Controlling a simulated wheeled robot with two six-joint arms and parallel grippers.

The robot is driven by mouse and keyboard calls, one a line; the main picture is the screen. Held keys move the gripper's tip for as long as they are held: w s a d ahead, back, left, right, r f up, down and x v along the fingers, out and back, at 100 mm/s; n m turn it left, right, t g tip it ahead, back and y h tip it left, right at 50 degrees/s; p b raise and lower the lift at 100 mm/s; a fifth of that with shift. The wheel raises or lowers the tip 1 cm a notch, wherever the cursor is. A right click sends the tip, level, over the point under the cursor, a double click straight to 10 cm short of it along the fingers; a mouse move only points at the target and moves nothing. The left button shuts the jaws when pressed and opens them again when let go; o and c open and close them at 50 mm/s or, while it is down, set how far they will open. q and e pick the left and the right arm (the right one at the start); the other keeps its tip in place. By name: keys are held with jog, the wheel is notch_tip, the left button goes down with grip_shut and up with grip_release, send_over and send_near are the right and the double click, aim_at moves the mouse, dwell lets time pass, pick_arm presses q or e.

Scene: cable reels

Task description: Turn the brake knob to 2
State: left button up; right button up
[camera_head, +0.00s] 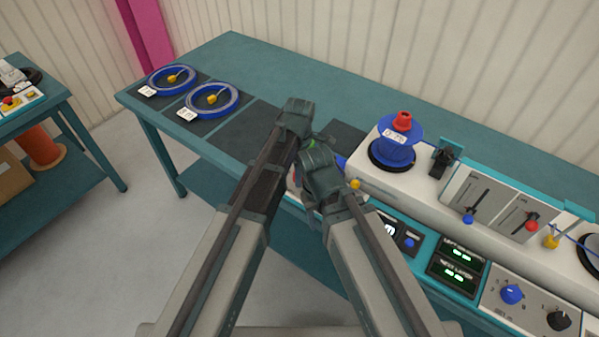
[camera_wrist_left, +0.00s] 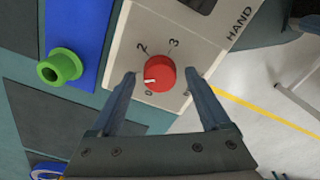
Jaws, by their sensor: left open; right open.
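A red round knob (camera_wrist_left: 160,73) with a white pointer mark sits on a white panel (camera_wrist_left: 130,30) in the left wrist view. Printed numbers 0, 2 and 3 show around it. The mark points to the left, between the 0 and the 2; the left finger covers part of the scale there. My left gripper (camera_wrist_left: 162,76) is open, with one finger on each side of the knob; I cannot tell whether they touch it. My right gripper (camera_head: 318,165) is open, close beside my left wrist in the head view, where the arms hide the red knob.
A blue knob (camera_head: 512,293) and a black knob (camera_head: 560,320) are on the front panel at right. A blue reel (camera_head: 396,150) stands on the white machine. Two blue reels lie on the teal table (camera_head: 290,70).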

pick_arm(q)
grip_shut()
jog(key=shift+m, duration=0.3)
jog(key=m, duration=0.5)
jog(key=shift+m, duration=0.3)
jog(key=m, duration=0.5)
jog(key=shift+m, duration=0.4)
dwell(0.4)
grip_release()
